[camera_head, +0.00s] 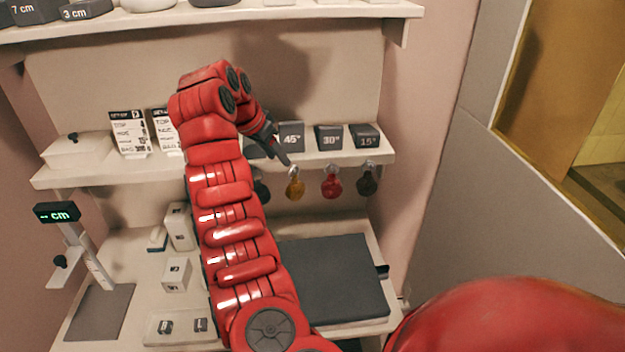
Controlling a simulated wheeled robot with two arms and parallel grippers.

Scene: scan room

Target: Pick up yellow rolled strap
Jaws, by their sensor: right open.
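The yellow rolled strap (295,187) hangs from a hook under the front edge of the middle shelf. It is a small rounded roll between a dark roll on its left and a red roll on its right. My right gripper (279,152) is just above and to the left of the yellow strap, at the shelf edge. Its dark fingers are open and apart from the strap. Its red arm rises through the middle of the picture. My left gripper is not in view.
A red roll (332,185) and a dark roll (367,181) hang to the right. Wedge blocks marked 45° (291,137), 30° (328,138) and 15° (366,137) stand on the middle shelf (110,172) above. A dark flat pad (335,275) lies on the lower surface.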

